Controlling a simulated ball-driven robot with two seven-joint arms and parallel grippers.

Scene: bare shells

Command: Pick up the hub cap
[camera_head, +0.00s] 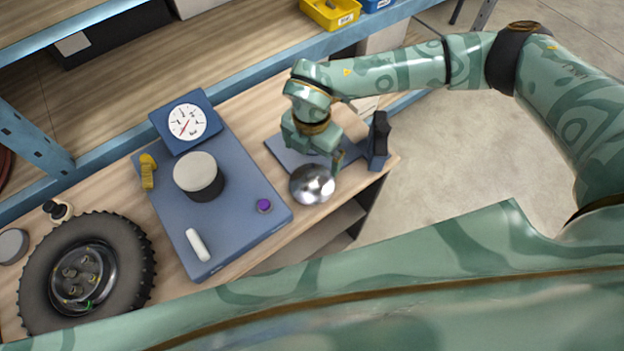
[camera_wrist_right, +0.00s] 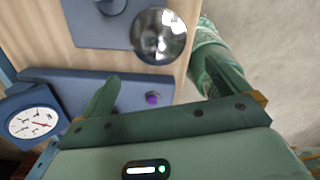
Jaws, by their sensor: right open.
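The hub cap (camera_head: 312,184) is a shiny chrome dome near the front edge of the wooden bench. It also shows in the right wrist view (camera_wrist_right: 158,36), ahead of the fingertips and roughly between them. My right gripper (camera_head: 328,160) points down beside the hub cap, over a flat blue plate (camera_head: 284,151). In the right wrist view its two green fingers (camera_wrist_right: 165,78) are spread wide with nothing between them. Its fingertips are partly hidden in the head view, so I cannot tell the exact gap to the cap. My left gripper is not in view.
A blue slab (camera_head: 235,228) to the left carries a dial (camera_head: 187,122), a white-topped cylinder (camera_head: 196,172), a purple knob (camera_head: 264,206) and a white handle (camera_head: 197,245). A tyre (camera_head: 135,251) lies farther left. A dark upright post (camera_head: 379,134) stands close right of the gripper.

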